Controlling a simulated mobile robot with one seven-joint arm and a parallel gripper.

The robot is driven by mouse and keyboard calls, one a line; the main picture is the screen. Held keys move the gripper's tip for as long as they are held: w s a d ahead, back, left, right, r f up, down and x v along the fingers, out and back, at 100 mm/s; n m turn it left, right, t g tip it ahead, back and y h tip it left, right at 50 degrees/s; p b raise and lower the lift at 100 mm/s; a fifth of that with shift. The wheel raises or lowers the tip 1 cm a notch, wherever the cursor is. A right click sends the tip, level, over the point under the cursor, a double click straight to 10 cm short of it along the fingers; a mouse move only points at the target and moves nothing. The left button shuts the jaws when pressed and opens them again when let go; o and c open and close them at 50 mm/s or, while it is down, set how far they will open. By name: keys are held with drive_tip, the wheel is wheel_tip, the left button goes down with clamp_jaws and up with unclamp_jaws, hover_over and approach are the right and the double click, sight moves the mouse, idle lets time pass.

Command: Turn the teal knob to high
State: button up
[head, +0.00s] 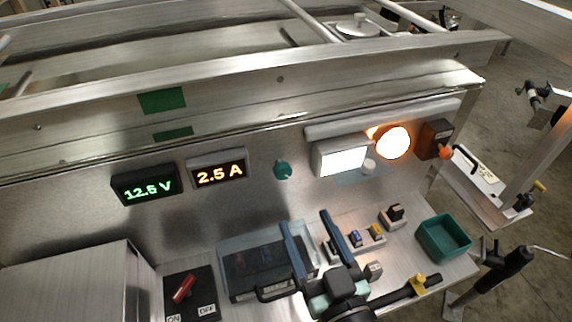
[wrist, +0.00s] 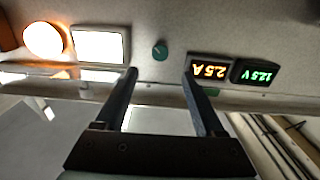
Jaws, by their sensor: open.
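The teal knob (head: 282,169) is a small round knob on the upright metal panel, between the amber 2.5 A display and the lit white panel light. It also shows in the wrist view (wrist: 159,50), beyond the fingertips and in the gap between them. My gripper (head: 306,219) is open and empty, with two long dark blue fingers, below and in front of the knob in the head view. It shows in the wrist view too (wrist: 158,72), and its fingers are apart from the knob. The knob's scale marks are too small to read.
A green 12.5 V display (head: 146,187) and the amber display (head: 218,174) are left of the knob. A lit white light (head: 341,158) and a round orange lamp (head: 393,142) are right. Below are a clear-lidded box (head: 240,285), a red switch (head: 183,289) and a teal bin (head: 444,238).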

sight(284, 175)
drive_tip(key=p+x, duration=0.2)
drive_tip(key=x, duration=0.9)
drive_tip(key=shift+w+a+p, duration=0.15)
drive_tip(key=shift+w+p, duration=0.1)
drive_tip(key=shift+p, duration=0.05)
clamp_jaws()
